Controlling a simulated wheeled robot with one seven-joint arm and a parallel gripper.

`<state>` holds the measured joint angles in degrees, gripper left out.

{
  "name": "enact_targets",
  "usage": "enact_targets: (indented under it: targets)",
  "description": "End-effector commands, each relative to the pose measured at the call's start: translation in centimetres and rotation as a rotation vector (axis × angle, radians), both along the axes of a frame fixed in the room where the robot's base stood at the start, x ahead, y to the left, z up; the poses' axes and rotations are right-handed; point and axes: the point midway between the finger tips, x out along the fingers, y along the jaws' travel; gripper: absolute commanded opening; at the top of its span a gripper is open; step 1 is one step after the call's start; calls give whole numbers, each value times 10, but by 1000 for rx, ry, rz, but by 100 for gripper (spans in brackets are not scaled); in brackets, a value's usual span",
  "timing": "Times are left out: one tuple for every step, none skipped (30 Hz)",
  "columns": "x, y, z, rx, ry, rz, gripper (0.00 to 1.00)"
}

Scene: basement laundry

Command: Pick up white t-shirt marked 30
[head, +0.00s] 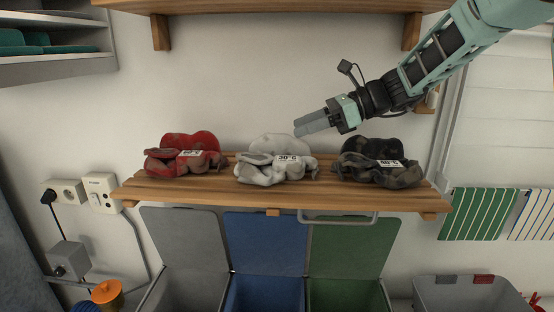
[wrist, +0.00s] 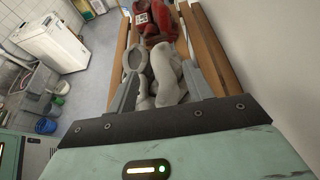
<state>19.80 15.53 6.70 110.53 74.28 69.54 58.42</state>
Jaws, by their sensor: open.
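The white t-shirt (head: 266,168) lies crumpled in the middle of a wooden shelf (head: 180,192), with a label reading 30°C facing front. My gripper (head: 312,123) is above and slightly right of it, pointing left, and appears apart from it in the head view. In the wrist view the white t-shirt (wrist: 165,75) shows beyond and between the two fingers of my gripper (wrist: 168,92), which are spread and empty. The t-shirt's lower near part is hidden by the gripper body there.
A red garment (head: 186,155) lies left of the t-shirt, and a dark camouflage garment (head: 378,163) labelled 40°C lies right. Grey, blue (head: 265,245) and green bins with raised lids stand below the shelf. An upper shelf (head: 270,6) hangs above. The wall is behind.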

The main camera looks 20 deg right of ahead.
Motion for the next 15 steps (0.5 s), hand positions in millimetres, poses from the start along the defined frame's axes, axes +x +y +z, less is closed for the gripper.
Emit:
enact_targets:
  targets:
    - [1, 3, -1, 1, 2, 1, 51]
    - [1, 5, -2, 2, 2, 2, 51]
    - [3, 8, -4, 2, 4, 3, 51]
    - [4, 11, -6, 2, 4, 3, 51]
    - [5, 15, -8, 1, 5, 3, 51]
    - [8, 20, -11, 2, 5, 3, 51]
    - [9, 23, -14, 2, 4, 3, 51]
    - [10, 27, -16, 1, 5, 3, 51]
    - [13, 32, -19, 1, 3, 3, 51]
    - [14, 35, -20, 1, 3, 2, 51]
    - [15, 37, -22, 1, 2, 2, 51]
    - [16, 40, -23, 1, 1, 4, 51]
    - [17, 42, -24, -1, 1, 3, 51]
    - [17, 43, -25, -1, 1, 2, 51]
    - [18, 44, -26, -1, 1, 1, 51]
